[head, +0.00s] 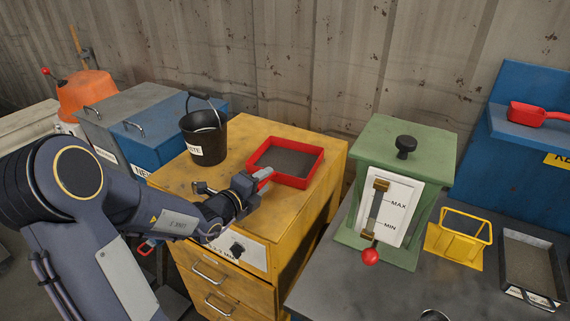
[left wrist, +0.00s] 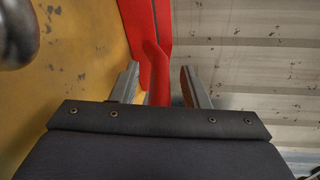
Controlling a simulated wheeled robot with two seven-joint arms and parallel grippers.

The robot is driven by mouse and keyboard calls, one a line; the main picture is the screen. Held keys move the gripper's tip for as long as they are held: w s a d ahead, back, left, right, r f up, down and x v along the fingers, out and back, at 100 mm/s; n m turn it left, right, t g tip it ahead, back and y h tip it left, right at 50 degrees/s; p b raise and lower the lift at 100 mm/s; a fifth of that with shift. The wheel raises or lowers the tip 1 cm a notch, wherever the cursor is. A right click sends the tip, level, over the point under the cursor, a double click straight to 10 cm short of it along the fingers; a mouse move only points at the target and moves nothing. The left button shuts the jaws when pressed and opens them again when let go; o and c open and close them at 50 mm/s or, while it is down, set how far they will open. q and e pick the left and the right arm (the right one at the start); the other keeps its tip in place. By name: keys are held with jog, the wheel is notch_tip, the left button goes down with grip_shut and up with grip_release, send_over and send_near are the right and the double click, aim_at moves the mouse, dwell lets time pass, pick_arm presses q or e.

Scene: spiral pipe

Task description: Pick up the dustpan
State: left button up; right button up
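In the left wrist view, the red handle (left wrist: 157,75) runs between the two fingers of my left gripper (left wrist: 160,85). The fingers are apart, with a visible gap on the right side; the left finger is close to the handle. My right gripper is not in view.
A black bucket (head: 205,147) stands on the yellow cabinet (head: 240,135), left of the dustpan. A green box with a lever (head: 405,140) stands to the right on a grey table. A red scoop (head: 530,113) lies on a blue stand at far right.

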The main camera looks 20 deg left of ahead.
pick_arm(q)
grip_shut()
jog(key=shift+r, duration=0.1)
jog(key=shift+r, duration=0.5)
notch_tip(320, 180, up, 3)
jog(key=shift+s+f+p, duration=0.1)
jog(key=shift+p, duration=0.3)
jog(key=s+d+r+p, duration=0.3)
jog(key=s+r, duration=0.6)
jog(key=s, duration=0.4)
jog(key=shift+s+d+p, duration=0.15)
jog(key=shift+s+p, duration=0.05)
jog(key=shift+p, duration=0.1)
